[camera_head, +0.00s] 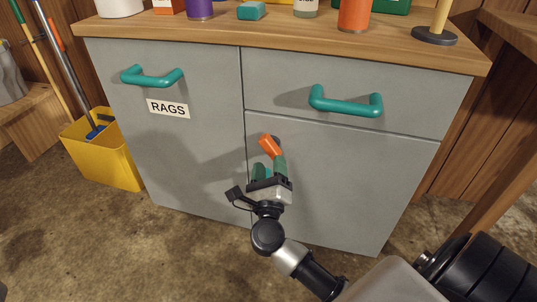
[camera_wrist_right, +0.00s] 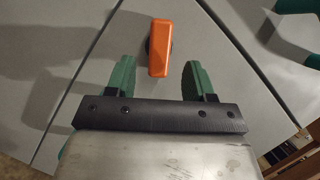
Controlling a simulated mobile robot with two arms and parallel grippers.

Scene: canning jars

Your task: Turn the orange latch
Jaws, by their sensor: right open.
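The orange latch (camera_head: 269,145) is on the grey cabinet front, near the upper left corner of the lower right door. In the head view it leans, its top toward the left. In the right wrist view the latch (camera_wrist_right: 160,47) stands almost upright in the picture, ahead of and between my green fingers. My right gripper (camera_head: 268,168) is open, just below the latch in the head view; its fingers (camera_wrist_right: 155,78) show apart with nothing between their pads. I cannot tell whether a finger touches the latch. My left gripper is not in view.
The grey cabinet has a left door labelled RAGS (camera_head: 168,108) with a teal handle (camera_head: 152,77), and a drawer with another teal handle (camera_head: 346,102) above the latch. Jars and a teal block (camera_head: 251,11) stand on the wooden top. A yellow bucket (camera_head: 103,155) stands at left.

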